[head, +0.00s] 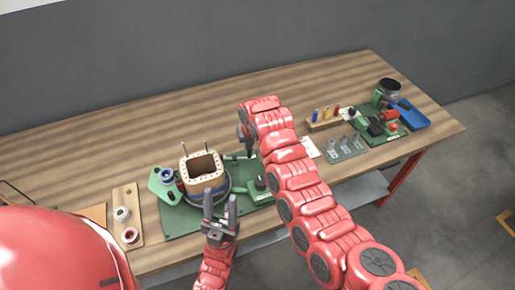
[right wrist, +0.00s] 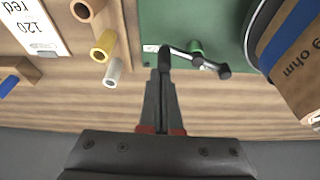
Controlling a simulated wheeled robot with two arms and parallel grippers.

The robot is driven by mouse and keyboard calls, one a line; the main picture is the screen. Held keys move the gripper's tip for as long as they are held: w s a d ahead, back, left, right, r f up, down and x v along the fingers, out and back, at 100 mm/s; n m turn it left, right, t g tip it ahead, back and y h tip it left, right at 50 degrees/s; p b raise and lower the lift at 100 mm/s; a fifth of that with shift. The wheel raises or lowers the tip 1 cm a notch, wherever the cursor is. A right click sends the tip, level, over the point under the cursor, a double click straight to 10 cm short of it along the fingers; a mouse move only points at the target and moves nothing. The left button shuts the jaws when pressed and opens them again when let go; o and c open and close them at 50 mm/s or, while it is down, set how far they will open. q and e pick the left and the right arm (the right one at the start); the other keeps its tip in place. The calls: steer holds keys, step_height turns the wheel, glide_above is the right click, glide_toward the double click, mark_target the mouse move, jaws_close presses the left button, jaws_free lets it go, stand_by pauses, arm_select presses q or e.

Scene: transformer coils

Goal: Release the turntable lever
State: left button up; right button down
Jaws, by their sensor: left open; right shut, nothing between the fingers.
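The turntable (head: 208,197) stands on a green base plate (head: 180,222) and carries a square tan coil former. Its lever (head: 240,157), a grey rod with dark ends, lies just behind and right of it. In the right wrist view the lever (right wrist: 200,61) is near the green plate's edge, beside a small green post. My right gripper (right wrist: 163,62) is shut and empty; its tips overlap the rod's left end, and I cannot tell if they touch. In the head view its arm mostly hides it. My left gripper (head: 220,203) is open and empty, in front of the former.
A wooden strip (head: 125,198) with two spools lies left of the plate. A small green device (head: 262,188) sits right of the turntable. Grey parts (head: 345,144), coloured pegs (head: 326,113) and a blue tray (head: 415,115) lie further right. The table's back left is clear.

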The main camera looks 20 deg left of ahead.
stand_by(0.6)
steer(key=shift+r, duration=0.2)
steer(key=p+v, duration=1)
steer(key=v, duration=0.7)
